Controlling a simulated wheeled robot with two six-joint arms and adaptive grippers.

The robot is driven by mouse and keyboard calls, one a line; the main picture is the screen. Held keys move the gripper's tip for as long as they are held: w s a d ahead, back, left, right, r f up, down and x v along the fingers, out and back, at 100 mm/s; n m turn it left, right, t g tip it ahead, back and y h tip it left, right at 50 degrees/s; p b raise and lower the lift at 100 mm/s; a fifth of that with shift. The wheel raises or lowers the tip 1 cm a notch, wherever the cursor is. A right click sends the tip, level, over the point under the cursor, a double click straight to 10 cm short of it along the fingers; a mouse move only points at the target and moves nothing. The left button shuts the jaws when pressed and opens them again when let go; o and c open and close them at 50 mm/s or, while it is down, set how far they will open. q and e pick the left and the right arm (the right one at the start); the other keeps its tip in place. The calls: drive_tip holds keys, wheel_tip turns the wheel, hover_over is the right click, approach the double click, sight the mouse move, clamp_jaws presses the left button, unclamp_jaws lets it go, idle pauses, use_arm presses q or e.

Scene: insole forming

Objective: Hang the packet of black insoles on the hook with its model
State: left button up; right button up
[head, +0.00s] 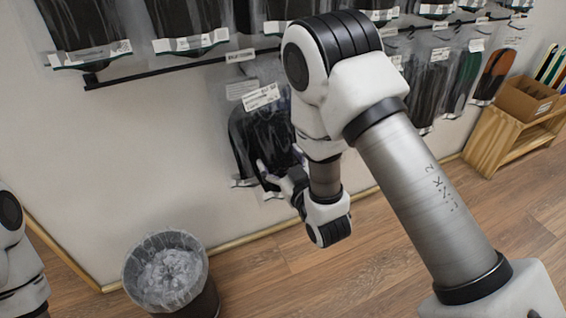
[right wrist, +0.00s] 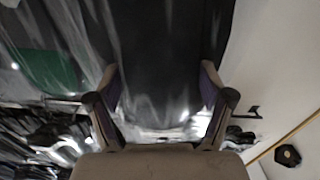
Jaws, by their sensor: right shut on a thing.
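The packet of black insoles (head: 255,135), clear plastic with a white label at its top, hangs in front of the wall near the middle of the head view. My right gripper (head: 268,178) is at its lower end, shut on it. In the right wrist view the dark packet (right wrist: 165,35) fills the middle, between the two fingers of the gripper (right wrist: 160,90). A black hook rail (head: 165,67) runs along the wall above. The packet's top is close to this rail; I cannot tell whether it is on a hook. My left gripper is out of view.
Other insole packets (head: 85,25) hang in rows above, and green and orange ones (head: 495,70) hang at the right. A lined bin (head: 165,270) stands at lower left. A wooden shelf (head: 490,135) with a cardboard box (head: 525,98) is at right. The wall left of the packet is bare.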

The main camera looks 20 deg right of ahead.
drive_tip(key=shift+w+f, duration=0.15)
drive_tip(key=shift+w, duration=1.9)
drive_tip(key=shift+w+f, duration=0.45)
drive_tip(key=shift+w, duration=0.15)
drive_tip(key=shift+a, duration=0.1)
drive_tip(key=shift+f, duration=0.1)
drive_tip(key=o, duration=1.1)
drive_tip(key=shift+s, duration=0.1)
